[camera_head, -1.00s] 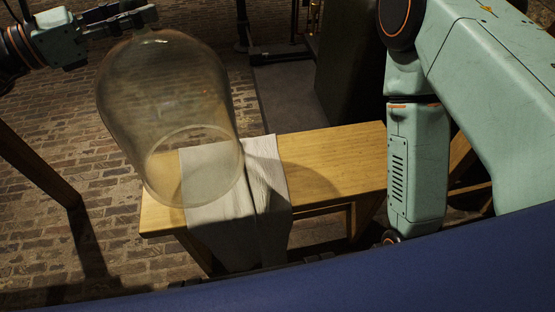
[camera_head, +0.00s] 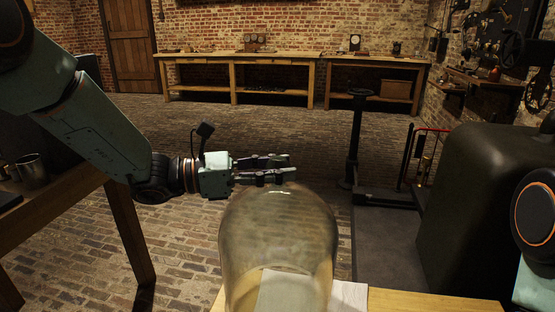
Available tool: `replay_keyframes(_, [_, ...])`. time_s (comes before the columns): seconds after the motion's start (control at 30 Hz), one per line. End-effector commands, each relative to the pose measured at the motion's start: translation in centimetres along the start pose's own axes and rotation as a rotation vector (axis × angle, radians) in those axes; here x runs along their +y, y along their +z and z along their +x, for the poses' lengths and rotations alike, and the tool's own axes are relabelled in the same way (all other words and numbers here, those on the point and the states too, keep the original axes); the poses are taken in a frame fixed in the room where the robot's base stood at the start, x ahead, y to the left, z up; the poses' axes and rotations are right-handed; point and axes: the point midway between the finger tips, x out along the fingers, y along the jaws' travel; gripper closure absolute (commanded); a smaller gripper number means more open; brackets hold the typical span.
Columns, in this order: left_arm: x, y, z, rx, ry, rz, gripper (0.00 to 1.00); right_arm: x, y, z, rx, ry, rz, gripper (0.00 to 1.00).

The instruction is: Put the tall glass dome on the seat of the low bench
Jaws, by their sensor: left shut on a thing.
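The tall glass dome (camera_head: 278,235) is upright in the lower middle of the head view, clear and rounded at the top. My left gripper (camera_head: 288,169) reaches in from the left and is shut on the dome at its very top. The low bench (camera_head: 430,303) shows only as a strip of pale wood along the bottom edge. A light cloth (camera_head: 348,296) lies on its seat and shows through the glass. The dome's lower rim is out of frame, so I cannot tell whether it touches the seat. My right gripper is not in view.
A dark rounded cabinet (camera_head: 485,205) stands at the right, with a black post scale (camera_head: 358,140) behind the bench. A wooden table (camera_head: 60,215) with a metal mug (camera_head: 31,171) is at the left. Long workbenches (camera_head: 285,57) line the back wall. Brick floor between is clear.

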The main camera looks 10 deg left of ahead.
Motion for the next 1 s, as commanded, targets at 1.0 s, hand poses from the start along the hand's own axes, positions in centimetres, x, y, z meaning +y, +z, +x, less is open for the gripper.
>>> replay_keyframes(1.0, [0.1,-3.9,0.0,-0.009,0.001,0.007,1.00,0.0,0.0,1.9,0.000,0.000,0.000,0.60])
